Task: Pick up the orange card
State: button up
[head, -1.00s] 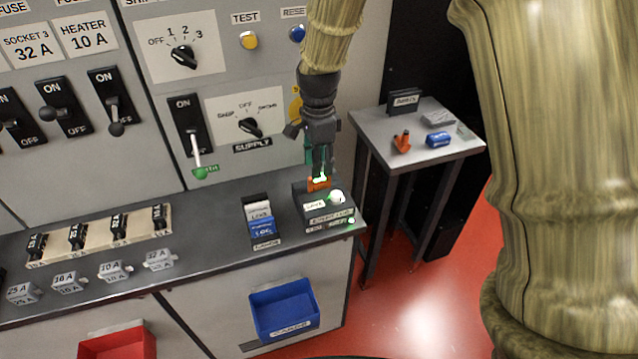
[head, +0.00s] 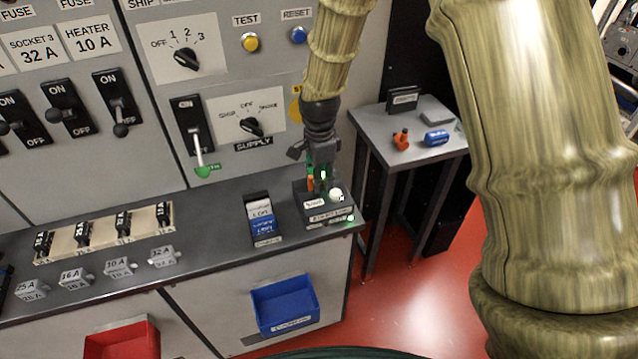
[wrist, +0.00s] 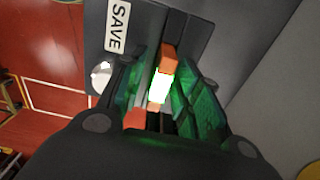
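The orange card (head: 310,184) stands upright in the dark reader box (head: 317,217) at the bench's right end. In the wrist view the orange card (wrist: 170,60) has a bright green-white glowing patch below its orange top. My gripper (head: 318,180) points down over the box. In the wrist view my gripper (wrist: 168,82) has its green-padded fingers on both sides of the card, with narrow gaps showing. It appears open. The card's lower part is hidden in the box and behind my gripper.
A white knob (head: 336,195) sits on the box close to my fingers. A holder with white and blue cards (head: 260,218) stands to the left. The switch panel (head: 245,75) rises behind. A side table (head: 385,122) stands to the right, and a blue bin (head: 286,306) hangs below.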

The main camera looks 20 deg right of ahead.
grip_shut()
jog(key=shift+r, duration=0.1)
jog(key=shift+w+r+b, duration=0.1)
jog(key=shift+r+b, duration=0.3)
jog(key=shift+r, duration=0.2)
jog(key=shift+r+b, duration=0.45)
jog(key=shift+r, duration=0.5)
jog(key=s+a+r+b, duration=0.1)
jog(key=s+a+b, duration=0.2)
jog(key=s+a, duration=0.7)
jog(key=shift+s+a+r+b, duration=0.2)
jog(key=shift+a+r+b, duration=0.15)
jog(key=shift+a, duration=0.8)
